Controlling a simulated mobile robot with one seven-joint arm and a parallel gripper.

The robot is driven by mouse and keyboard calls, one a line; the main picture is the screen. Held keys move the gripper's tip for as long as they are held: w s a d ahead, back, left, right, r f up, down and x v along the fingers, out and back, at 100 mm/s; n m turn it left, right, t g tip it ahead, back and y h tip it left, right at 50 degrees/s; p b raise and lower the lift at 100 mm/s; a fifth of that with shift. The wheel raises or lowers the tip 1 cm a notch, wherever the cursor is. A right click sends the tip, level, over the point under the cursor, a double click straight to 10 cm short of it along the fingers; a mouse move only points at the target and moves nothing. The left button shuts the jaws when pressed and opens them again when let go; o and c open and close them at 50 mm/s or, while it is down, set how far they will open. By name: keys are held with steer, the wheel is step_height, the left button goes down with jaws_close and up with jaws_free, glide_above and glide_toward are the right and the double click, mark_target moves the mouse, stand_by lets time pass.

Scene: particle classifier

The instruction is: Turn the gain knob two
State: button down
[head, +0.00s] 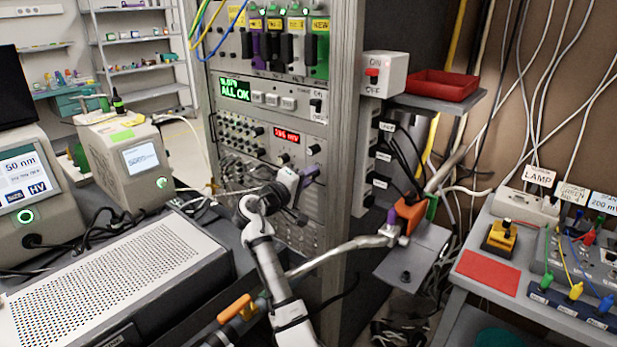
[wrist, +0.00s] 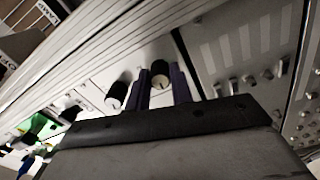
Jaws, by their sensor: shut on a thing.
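My gripper (wrist: 161,84) is at the front panel of the equipment rack. In the wrist view its two dark purple fingers stand on either side of a black knob (wrist: 160,69) with a pale face, and they are shut on it. A second black knob (wrist: 117,95) sits on the same panel just to the left, outside the fingers. I cannot read which knob is gain two. In the head view my gripper (head: 305,178) is low on the rack, and its own body hides the held knob.
A perforated metal box (head: 110,280) stands at left front. A shelf with an orange clamp (head: 410,215) is at right.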

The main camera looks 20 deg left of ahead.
steer(key=c, duration=1.5)
jaws_free()
steer(key=shift+s, duration=0.1)
steer(key=b+v, duration=0.4)
steer(key=v, duration=0.9)
steer(key=shift+s, duration=0.35)
steer(key=shift+a, duration=0.1)
